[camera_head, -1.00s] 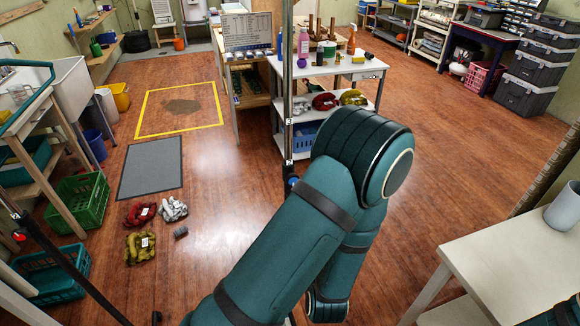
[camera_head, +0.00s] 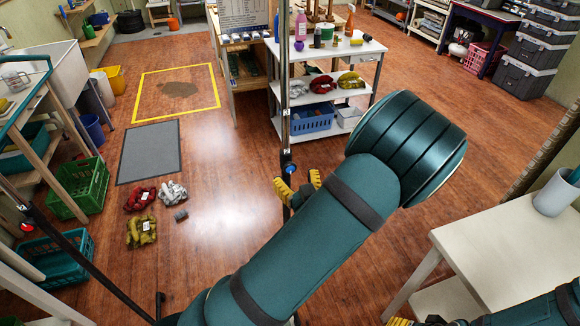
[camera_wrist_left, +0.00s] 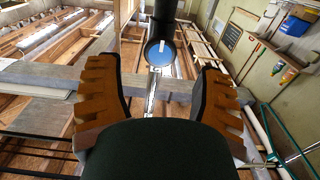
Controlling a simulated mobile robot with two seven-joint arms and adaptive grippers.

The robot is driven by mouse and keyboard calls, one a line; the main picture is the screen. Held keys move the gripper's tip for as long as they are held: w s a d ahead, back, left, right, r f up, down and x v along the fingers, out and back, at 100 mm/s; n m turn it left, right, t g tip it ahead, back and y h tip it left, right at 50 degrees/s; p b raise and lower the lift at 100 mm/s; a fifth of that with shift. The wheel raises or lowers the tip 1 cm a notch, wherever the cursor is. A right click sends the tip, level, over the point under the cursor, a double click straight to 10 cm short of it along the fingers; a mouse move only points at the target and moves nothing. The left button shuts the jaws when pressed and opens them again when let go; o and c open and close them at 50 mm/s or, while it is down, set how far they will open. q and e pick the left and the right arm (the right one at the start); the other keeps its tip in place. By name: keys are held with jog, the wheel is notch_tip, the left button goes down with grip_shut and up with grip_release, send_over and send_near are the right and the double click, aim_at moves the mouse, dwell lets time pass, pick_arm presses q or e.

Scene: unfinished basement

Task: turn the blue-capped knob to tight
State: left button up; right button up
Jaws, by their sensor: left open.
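The blue-capped knob (camera_head: 289,168) sits on a thin upright pole (camera_head: 285,110) in front of me. In the left wrist view its round blue cap (camera_wrist_left: 160,52) faces the camera, with a white mark near its top. My left gripper (camera_head: 298,183) has yellow fingers and is open just below the knob in the head view. In the wrist view the fingers stand apart on both sides of the cap, with gaps and no visible contact. Part of my right gripper (camera_head: 400,322) shows at the bottom edge; its jaws are cut off.
A red-capped knob (camera_head: 27,227) is on another pole at the left. A white shelf cart (camera_head: 352,62) with bottles stands behind the pole. A pale table (camera_head: 510,245) with a grey cup (camera_head: 556,194) is at the right. Gloves (camera_head: 140,232) and green crates lie on the left floor.

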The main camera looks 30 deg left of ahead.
aim_at(291, 169)
pick_arm(q)
jog(key=shift+x, duration=2.4)
jog(key=c, duration=1.2)
